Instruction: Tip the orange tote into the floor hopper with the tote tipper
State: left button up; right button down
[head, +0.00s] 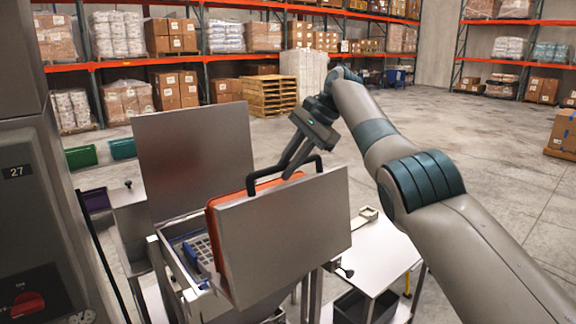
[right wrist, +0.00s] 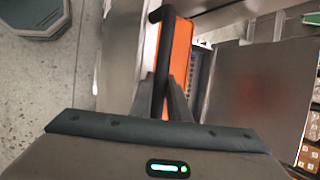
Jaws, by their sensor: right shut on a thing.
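The tote tipper's steel plate (head: 285,235) stands steeply upright, with a black handle bar (head: 252,180) along its top. The orange tote (head: 213,240) stands on edge behind that plate, and only its rim and a narrow side show. My right gripper (head: 292,165) is shut on the handle bar, which also shows between its fingers in the right wrist view (right wrist: 161,50). The tote's orange side (right wrist: 181,55) lies right beside the bar there. Left of the tote is a steel bin opening (head: 180,232), apparently the hopper, with blue parts inside. The tote's contents are mostly hidden.
A tall steel panel (head: 195,155) rises behind the opening. A grey machine cabinet marked 27 (head: 30,190) fills the left. A white-topped table (head: 375,265) stands at the right of the tipper. Pallet racks line the back, and the floor at right is open.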

jog(key=c, duration=1.9)
grip_release()
jog(key=shift+a+f, duration=0.15)
jog(key=shift+o, duration=1.1)
jog(key=shift+w+a+f, duration=0.1)
jog(key=shift+w+a, duration=0.05)
jog(key=shift+w, duration=0.05)
